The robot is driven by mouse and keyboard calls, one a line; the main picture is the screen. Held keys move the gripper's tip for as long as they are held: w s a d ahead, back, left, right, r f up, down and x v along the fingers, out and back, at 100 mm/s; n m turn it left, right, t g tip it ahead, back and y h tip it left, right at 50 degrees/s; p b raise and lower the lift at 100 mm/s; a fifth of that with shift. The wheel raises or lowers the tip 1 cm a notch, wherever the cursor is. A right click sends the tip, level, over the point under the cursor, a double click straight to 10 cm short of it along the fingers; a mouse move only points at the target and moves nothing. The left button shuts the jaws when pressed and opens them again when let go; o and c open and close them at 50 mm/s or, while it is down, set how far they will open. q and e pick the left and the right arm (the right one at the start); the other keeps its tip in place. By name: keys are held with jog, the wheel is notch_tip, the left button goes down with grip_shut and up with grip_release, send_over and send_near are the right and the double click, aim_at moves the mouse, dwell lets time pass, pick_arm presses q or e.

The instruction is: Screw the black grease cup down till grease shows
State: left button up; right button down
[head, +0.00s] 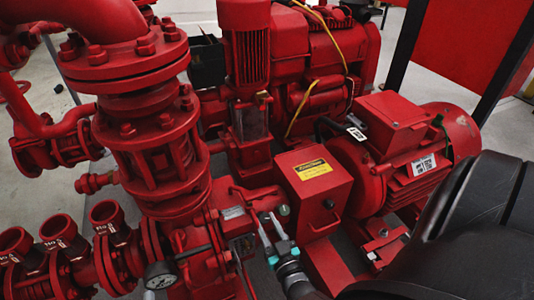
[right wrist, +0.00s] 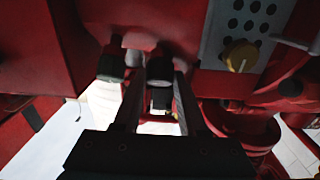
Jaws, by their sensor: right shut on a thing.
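My right gripper (head: 270,220) reaches in from the bottom right of the head view, with its fingertips at the pump's bearing housing, left of the red guard box. In the right wrist view the two fingers (right wrist: 160,78) stand on either side of a dark cylindrical cap, which looks like the black grease cup (right wrist: 160,66), and are shut on it. A second dark, greenish cup (right wrist: 112,67) sits just left of the fingers, outside them. In the head view the fingers hide the held cup. I cannot see any grease.
The red guard box (head: 313,188) with a yellow label and the red motor (head: 420,150) stand right of the gripper. A pressure gauge (head: 160,275) and red pump piping (head: 150,140) stand left. A brass-coloured knob (right wrist: 240,56) is near a perforated plate (right wrist: 236,22).

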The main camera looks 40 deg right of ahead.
jog(key=m+g+h, duration=0.1)
jog(key=m+h, duration=0.1)
jog(key=m, duration=0.1)
jog(key=shift+a+p, duration=0.2)
jog(key=shift+p, duration=0.15)
pick_arm(q)
jog(key=shift+w+a+f+m+g+y+p, duration=0.15)
jog(key=shift+w+a+f+g+y+p, duration=0.2)
jog(key=shift+g, duration=0.3)
jog(key=shift+a+f+m+g+y, duration=0.15)
jog(key=shift+a+f+g, duration=0.3)
jog(key=shift+g, duration=0.2)
pick_arm(e)
jog(key=shift+a+m+g+h, duration=0.1)
jog(key=shift+m+g+h, duration=0.9)
jog(key=shift+m, duration=0.7)
jog(key=c, duration=0.8)
grip_release()
jog(key=shift+w, duration=0.1)
pick_arm(q)
jog(key=shift+s+a, duration=0.1)
pick_arm(e)
jog(key=shift+o, duration=0.2)
